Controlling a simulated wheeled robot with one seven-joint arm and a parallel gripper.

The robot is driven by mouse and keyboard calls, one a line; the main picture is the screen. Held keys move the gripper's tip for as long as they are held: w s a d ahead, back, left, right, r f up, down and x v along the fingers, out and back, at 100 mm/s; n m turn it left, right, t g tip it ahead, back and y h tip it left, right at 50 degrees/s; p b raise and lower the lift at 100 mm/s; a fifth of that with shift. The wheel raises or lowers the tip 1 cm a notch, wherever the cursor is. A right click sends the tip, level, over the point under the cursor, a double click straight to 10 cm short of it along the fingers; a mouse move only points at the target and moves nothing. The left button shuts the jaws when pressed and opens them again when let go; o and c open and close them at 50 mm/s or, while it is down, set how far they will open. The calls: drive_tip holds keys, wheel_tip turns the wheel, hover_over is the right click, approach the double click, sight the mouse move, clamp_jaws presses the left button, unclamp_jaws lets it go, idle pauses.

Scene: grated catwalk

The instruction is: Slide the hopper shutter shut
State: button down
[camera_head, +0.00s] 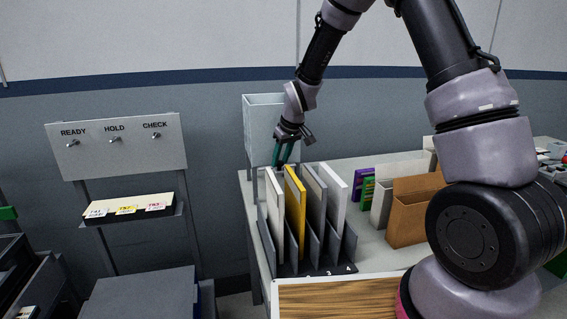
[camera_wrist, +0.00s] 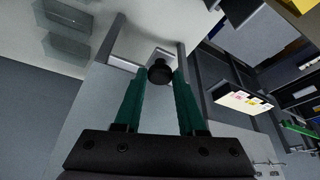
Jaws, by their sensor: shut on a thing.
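The hopper (camera_head: 260,112) is a pale box held up behind the far left corner of the bench. My gripper (camera_head: 283,161) is beside its lower right part. In the wrist view, the two green fingers of my gripper (camera_wrist: 161,76) are shut on a round black knob (camera_wrist: 159,68). The knob sits at a small pale plate, which looks like the shutter (camera_wrist: 158,54), between two grey rails (camera_wrist: 115,38). The fingers hide part of it. I cannot tell how far the shutter covers the opening. The knob is hidden in the head view.
A rack (camera_head: 310,262) of upright panels, one yellow (camera_head: 295,205), stands just below my gripper. Brown and grey bins (camera_head: 413,212) are to its right. A switch panel (camera_head: 120,145) and a label tray (camera_head: 128,208) stand at left. Floor space lies between them.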

drive_tip(key=shift+w+r, duration=0.1)
drive_tip(key=shift+w, duration=0.1)
drive_tip(key=shift+c, duration=2.4)
unclamp_jaws()
drive_tip(key=shift+w, duration=0.1)
drive_tip(key=v, duration=1)
drive_tip(key=shift+s+r, duration=0.25)
drive_tip(key=shift+r, duration=0.05)
drive_tip(key=shift+d, duration=0.2)
